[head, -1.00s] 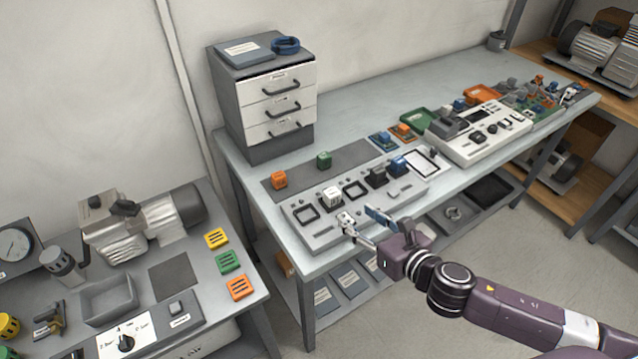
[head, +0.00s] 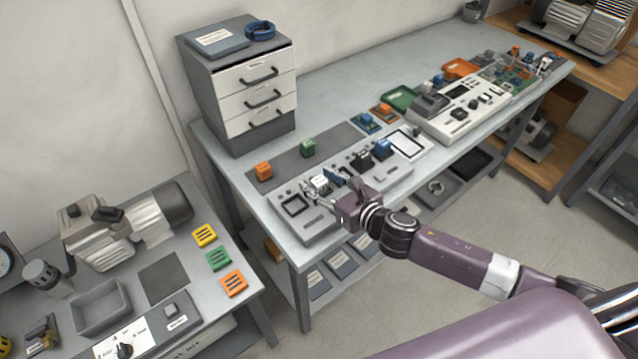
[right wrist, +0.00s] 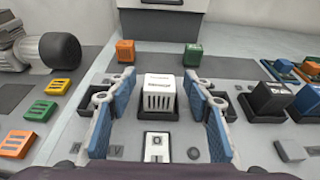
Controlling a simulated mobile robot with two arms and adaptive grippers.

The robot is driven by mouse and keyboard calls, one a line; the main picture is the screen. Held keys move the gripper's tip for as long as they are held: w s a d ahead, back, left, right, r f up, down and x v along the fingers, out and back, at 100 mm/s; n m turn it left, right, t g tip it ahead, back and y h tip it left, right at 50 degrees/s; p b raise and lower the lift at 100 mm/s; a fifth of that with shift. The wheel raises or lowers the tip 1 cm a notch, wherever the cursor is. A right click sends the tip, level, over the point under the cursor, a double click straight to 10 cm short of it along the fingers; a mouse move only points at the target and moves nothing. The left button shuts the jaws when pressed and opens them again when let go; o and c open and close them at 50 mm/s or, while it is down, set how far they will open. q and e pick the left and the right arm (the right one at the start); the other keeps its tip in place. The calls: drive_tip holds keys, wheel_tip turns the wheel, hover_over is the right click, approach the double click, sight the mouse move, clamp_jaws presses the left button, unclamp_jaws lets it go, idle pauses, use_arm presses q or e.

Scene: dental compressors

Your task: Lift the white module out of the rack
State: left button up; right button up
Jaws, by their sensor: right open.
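The white module (head: 319,183) sits in the grey rack (head: 303,229) on the bench, and its slotted front shows in the right wrist view (right wrist: 158,97). My right gripper (head: 325,187) is at the module. In the right wrist view my right gripper (right wrist: 158,108) is open, with one blue-padded finger on each side of the module and a gap between each finger and it. The module stands upright, and its lower part is hidden in the rack. My left gripper is not in view.
A black module (head: 362,160) and a blue module (head: 383,149) stand in the rack right of the white one. An orange block (head: 264,171) and a green block (head: 308,148) stand on the dark mat behind. A drawer cabinet (head: 240,88) stands at the back left.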

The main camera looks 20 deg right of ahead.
drive_tip(key=shift+w, duration=0.1)
clamp_jaws()
idle(0.3)
